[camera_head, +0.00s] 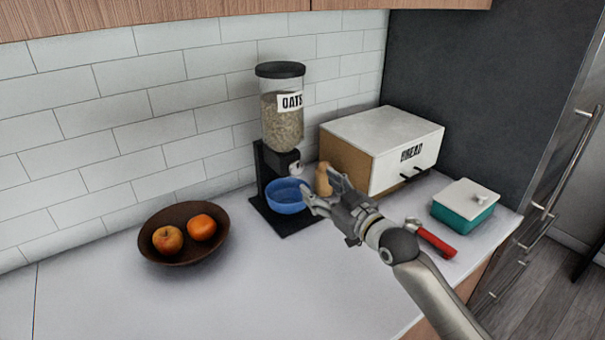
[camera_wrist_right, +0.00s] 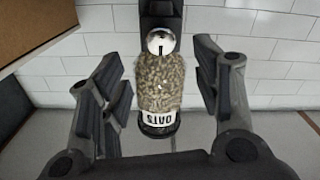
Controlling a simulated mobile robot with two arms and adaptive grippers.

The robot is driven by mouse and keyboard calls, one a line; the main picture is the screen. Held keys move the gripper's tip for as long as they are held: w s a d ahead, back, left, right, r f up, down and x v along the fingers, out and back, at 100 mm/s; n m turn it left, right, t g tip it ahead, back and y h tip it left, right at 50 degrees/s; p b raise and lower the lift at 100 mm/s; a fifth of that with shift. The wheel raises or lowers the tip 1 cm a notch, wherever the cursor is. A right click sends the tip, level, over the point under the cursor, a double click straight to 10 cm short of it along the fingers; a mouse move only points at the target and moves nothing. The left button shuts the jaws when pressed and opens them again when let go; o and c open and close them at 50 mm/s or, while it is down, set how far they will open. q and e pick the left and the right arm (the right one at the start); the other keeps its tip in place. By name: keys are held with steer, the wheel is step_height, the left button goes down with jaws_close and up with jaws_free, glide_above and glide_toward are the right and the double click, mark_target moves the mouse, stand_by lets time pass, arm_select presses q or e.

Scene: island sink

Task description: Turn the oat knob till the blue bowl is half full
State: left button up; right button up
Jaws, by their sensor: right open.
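The oat dispenser (camera_head: 283,125) stands against the tiled wall, a clear hopper of oats with a black lid and an "OATS" label. Its silver round knob (camera_head: 297,168) is low on the front; in the right wrist view the knob (camera_wrist_right: 160,41) shows with a dark slot, and the dispenser appears upside down. The blue bowl (camera_head: 287,203) sits under the outlet on the black base; I see no oats in it. My right gripper (camera_head: 322,190) is open and empty, in front of the dispenser and apart from the knob. The knob lies between its spread fingers in the wrist view (camera_wrist_right: 160,85).
A brown bowl (camera_head: 180,257) with two fruits stands left of the dispenser. A bread box (camera_head: 365,130), a small tan object (camera_head: 323,180), a teal dish with a white lid (camera_head: 463,213) and a red-handled item (camera_head: 436,241) are to the right. The front-left counter is clear.

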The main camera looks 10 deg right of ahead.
mark_target(298, 170)
steer(key=p+x, duration=0.1)
steer(key=x, duration=0.7)
steer(key=shift+f, duration=0.1)
steer(key=c, duration=1)
